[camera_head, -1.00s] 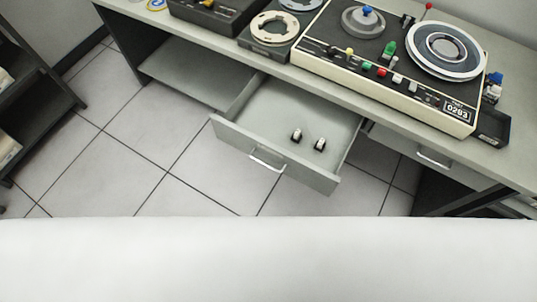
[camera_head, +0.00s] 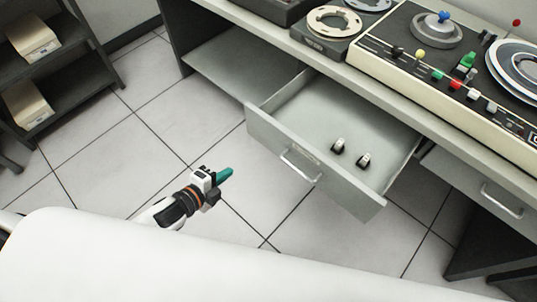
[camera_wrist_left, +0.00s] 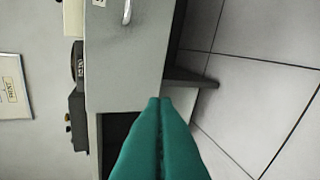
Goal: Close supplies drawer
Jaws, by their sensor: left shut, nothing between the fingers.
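The supplies drawer (camera_head: 313,163) is pulled out from under the desk, in the middle of the head view. Its front panel has a silver handle (camera_head: 300,166). Two small dark-and-white items (camera_head: 350,152) lie inside it. My left gripper (camera_head: 224,175), with teal fingers, is left of the drawer front and apart from it. The fingers are shut and empty, and they also show in the left wrist view (camera_wrist_left: 160,135). That view shows a grey panel with a handle (camera_wrist_left: 127,12); I cannot tell which drawer it is. My right gripper is not in view.
The desk (camera_head: 385,98) holds a cream-edged console (camera_head: 440,85) and a reel unit (camera_head: 325,30). Another drawer (camera_head: 480,185), shut, is at the right. A dark shelf (camera_head: 75,85) with boxes stands at the left. The tiled floor before the drawer is clear.

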